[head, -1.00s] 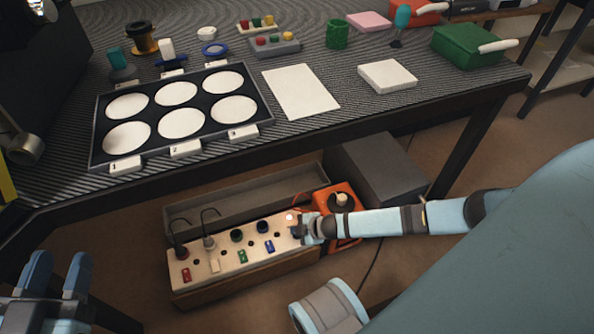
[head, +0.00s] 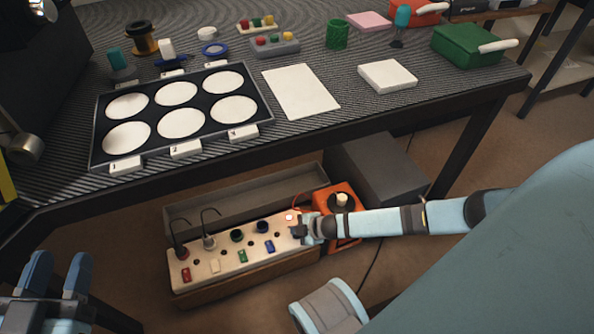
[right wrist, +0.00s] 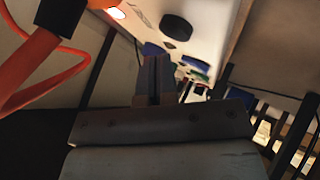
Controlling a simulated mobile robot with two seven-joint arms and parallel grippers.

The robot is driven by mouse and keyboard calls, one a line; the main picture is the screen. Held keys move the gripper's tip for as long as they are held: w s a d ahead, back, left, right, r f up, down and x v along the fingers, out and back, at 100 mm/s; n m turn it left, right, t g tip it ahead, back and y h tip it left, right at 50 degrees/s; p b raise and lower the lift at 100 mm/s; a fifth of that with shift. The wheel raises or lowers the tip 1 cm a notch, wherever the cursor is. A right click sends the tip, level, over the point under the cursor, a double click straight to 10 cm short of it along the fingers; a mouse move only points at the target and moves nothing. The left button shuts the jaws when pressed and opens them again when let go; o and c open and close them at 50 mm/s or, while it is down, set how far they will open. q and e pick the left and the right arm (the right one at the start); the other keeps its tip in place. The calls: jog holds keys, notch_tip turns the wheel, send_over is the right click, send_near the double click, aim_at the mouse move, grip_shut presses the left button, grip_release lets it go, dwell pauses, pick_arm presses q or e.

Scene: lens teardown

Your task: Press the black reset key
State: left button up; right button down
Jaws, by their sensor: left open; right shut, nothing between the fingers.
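The control box (head: 205,268) under the table has a pale top panel with coloured keys and round caps. The black reset key shows in the right wrist view as a round black disc (right wrist: 176,26), beside a lit lamp (right wrist: 116,12). In the head view it is at the panel's right end, largely hidden by my right gripper (head: 301,230). That gripper is shut and empty. Its fingers (right wrist: 154,72) show close to the disc, with the tips apart from it in the wrist picture; I cannot tell contact. My left gripper (head: 56,278) is open and empty at lower left.
An orange box (head: 342,206) with a red cable stands at the panel's right end. A grey tray (head: 250,198) lies behind the panel and a grey case (head: 380,168) behind the orange box. The table edge (head: 330,125) overhangs behind. Bare floor shows in front.

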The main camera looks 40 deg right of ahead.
jog(key=shift+f, duration=0.1)
dwell(0.7)
jog(key=shift+f, duration=0.3)
jog(key=shift+f, duration=0.35)
dwell(0.6)
jog(key=shift+s+d+f, duration=0.1)
jog(key=shift+d+f, duration=0.05)
jog(key=shift+f, duration=0.15)
dwell(0.6)
jog(key=shift+r, duration=0.15)
jog(key=shift+r+p, duration=0.4)
jog(key=shift+p, duration=0.3)
jog(key=shift+r, duration=0.25)
